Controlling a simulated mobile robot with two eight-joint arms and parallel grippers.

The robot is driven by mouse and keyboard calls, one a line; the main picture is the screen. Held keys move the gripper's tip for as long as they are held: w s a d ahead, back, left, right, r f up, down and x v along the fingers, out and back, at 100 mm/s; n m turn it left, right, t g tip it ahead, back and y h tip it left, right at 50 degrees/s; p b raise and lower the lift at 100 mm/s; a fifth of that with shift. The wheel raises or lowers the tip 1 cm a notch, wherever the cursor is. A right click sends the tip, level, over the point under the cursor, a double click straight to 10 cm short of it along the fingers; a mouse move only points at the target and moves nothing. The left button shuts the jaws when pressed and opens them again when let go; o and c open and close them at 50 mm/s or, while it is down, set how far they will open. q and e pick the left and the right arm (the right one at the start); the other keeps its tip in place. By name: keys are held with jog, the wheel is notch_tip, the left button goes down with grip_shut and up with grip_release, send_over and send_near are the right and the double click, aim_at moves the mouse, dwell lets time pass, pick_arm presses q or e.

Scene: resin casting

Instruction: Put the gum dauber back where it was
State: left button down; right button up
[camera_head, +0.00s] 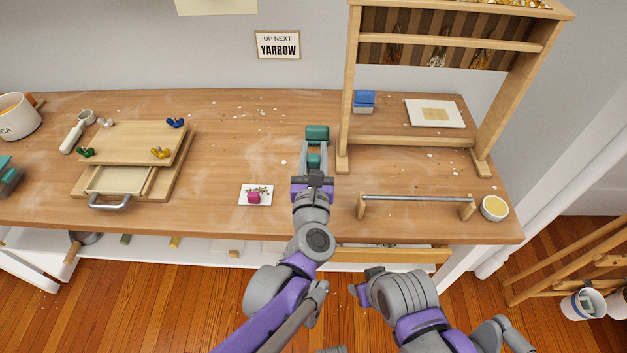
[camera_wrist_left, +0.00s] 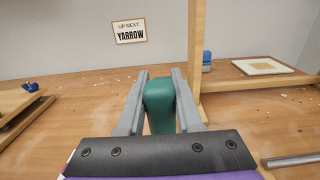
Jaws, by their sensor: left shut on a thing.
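A green round-ended thing, which I take to be the gum dauber (camera_head: 317,132), is between the fingers of my left gripper (camera_head: 316,146). In the left wrist view the same green dauber (camera_wrist_left: 159,103) fills the gap between the two grey fingers, and my left gripper (camera_wrist_left: 161,90) is shut on it. It is over the middle of the bench, left of the wooden rack's near post. I cannot tell whether its lower end touches the bench. My right arm is folded low in front of the bench; its fingers do not show clearly.
The wooden rack (camera_head: 343,125) stands close on the right, with a blue block (camera_head: 364,98) and a white tile (camera_head: 449,114) behind. A flower card (camera_head: 244,198) and wooden press (camera_head: 118,146) are left.

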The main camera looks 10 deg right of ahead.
pick_arm(q)
jog(key=shift+f+b, duration=0.9)
jog(key=shift+f, duration=2.65)
jog(key=shift+f, duration=0.2)
jog(key=c, duration=0.6)
grip_release()
jog(key=shift+r, duration=0.1)
jog(key=shift+s+r, duration=0.15)
jog(key=shift+r, duration=0.05)
jog(key=p+v, duration=0.1)
jog(key=v, duration=1)
jog(key=shift+s+a, duration=0.2)
jog(key=shift+s, duration=0.15)
